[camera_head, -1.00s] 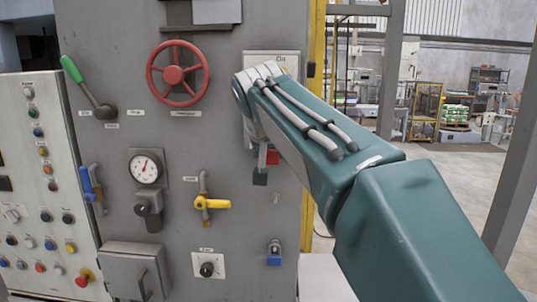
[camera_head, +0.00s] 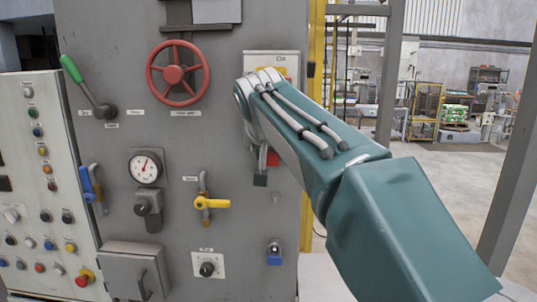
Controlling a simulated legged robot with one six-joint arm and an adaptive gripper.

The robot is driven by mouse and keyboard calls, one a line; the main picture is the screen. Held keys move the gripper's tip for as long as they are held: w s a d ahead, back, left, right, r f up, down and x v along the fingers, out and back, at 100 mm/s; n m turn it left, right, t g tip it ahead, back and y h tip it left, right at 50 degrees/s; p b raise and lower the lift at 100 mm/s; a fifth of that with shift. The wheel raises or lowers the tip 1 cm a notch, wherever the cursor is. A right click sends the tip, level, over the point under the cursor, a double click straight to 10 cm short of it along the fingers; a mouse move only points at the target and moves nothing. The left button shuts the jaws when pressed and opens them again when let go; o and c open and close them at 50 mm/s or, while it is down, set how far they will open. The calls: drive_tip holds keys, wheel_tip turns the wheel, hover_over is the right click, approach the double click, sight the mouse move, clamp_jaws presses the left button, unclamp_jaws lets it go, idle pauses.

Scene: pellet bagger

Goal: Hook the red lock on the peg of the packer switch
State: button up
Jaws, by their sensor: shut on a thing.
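The packer switch appears to be the light plate (camera_head: 258,57) marked "On" at the upper right of the grey cabinet. A bit of yellow shows on it. My wrist covers its lower part, and I cannot see the peg. A small red piece (camera_head: 272,158), probably the red lock, shows below the switch at the edge of my forearm. Most of it is hidden. A dark lock-shaped piece (camera_head: 260,179) is just below it.
A blue lock (camera_head: 274,257) hangs lower on the cabinet. A bare peg (camera_head: 275,197) is above it. A red handwheel (camera_head: 175,75) and a yellow-handled valve (camera_head: 211,202) stick out to the left. A yellow post (camera_head: 316,60) edges the cabinet's right side.

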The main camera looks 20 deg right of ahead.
drive_tip(key=o, duration=1.2)
drive_tip(key=v, duration=1.1)
drive_tip(key=s+f+n+g+y, duration=0.1)
drive_tip(key=s+f, duration=0.6)
drive_tip(key=f, duration=0.3)
drive_tip(key=s+d+f+n+g+y, duration=0.1)
drive_tip(key=s+f, duration=0.6)
drive_tip(key=f, duration=0.4)
drive_tip(key=s+d+f+n+y, duration=0.1)
drive_tip(key=s+f, duration=0.7)
drive_tip(key=f, duration=0.3)
drive_tip(key=shift+s+n+g, duration=0.1)
drive_tip(key=shift+n+g, duration=0.2)
drive_tip(key=shift+g, duration=0.1)
